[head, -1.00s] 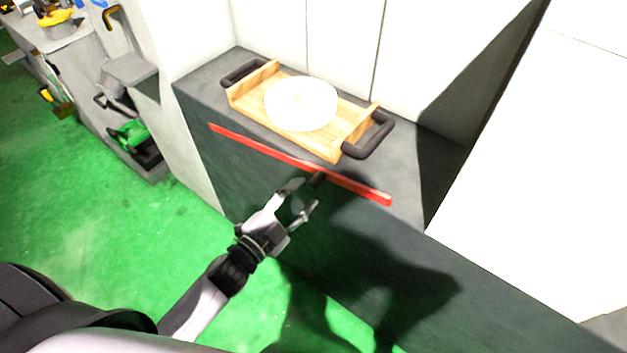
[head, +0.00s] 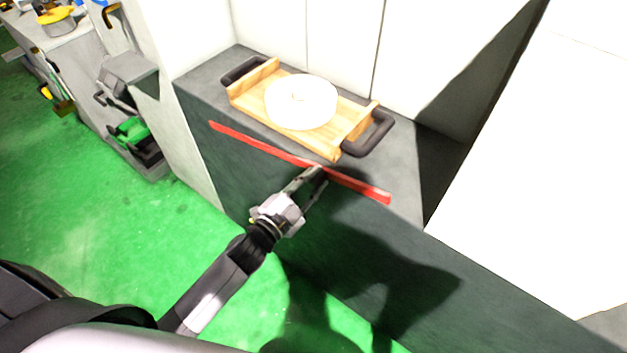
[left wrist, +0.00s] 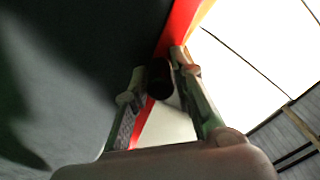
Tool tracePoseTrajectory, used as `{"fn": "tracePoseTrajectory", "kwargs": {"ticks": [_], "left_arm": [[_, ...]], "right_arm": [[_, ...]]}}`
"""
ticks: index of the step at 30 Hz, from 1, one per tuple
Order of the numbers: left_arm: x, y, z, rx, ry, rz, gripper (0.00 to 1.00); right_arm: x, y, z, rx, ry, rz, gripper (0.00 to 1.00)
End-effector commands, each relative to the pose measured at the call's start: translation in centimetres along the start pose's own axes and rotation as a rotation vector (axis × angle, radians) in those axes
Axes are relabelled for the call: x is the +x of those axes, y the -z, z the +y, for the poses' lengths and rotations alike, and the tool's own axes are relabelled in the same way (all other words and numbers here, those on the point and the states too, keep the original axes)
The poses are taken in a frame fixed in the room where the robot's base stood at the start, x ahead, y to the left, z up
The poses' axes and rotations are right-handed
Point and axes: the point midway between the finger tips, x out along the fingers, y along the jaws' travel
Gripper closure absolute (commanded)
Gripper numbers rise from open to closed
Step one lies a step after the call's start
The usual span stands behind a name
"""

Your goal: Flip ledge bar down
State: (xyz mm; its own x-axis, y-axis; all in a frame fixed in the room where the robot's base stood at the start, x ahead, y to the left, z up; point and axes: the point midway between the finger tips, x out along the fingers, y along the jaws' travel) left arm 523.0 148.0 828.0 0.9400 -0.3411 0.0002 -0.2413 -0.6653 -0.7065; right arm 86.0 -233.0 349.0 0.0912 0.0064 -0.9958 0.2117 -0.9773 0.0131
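The ledge bar is a long red strip (head: 258,144) along the front top edge of the dark grey ledge. It also shows in the left wrist view (left wrist: 180,25). A short black knob (left wrist: 160,78) sticks out from the bar. My left gripper (head: 316,178) is at the bar, right of its middle. In the left wrist view, its two fingers (left wrist: 157,80) stand apart on either side of the knob. A gap shows on the left finger's side; whether the right finger touches the knob is unclear. My right gripper is in neither view.
A wooden tray (head: 245,98) with black handles stands on the ledge (head: 405,165) behind the bar, with a white disc (head: 300,103) on it. White panels rise behind. A grey workbench (head: 75,75) with tools is at the left. The green floor is open there.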

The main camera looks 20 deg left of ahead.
Motion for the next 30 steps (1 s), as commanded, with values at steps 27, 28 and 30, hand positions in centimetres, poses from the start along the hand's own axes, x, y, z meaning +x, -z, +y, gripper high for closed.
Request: {"fn": "tracePoseTrajectory", "kwargs": {"ticks": [27, 28, 30], "left_arm": [[-0.01, -0.13, 0.12, -0.010, 0.000, 0.000, 1.00], [-0.01, -0.20, 0.18, -0.015, 0.000, 0.000, 1.00], [-0.01, -0.41, 0.40, -0.033, 0.000, -0.001, 1.00]], "right_arm": [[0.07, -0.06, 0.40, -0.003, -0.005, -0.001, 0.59], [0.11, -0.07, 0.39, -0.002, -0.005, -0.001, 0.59], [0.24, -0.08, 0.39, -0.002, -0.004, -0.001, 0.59]]}}
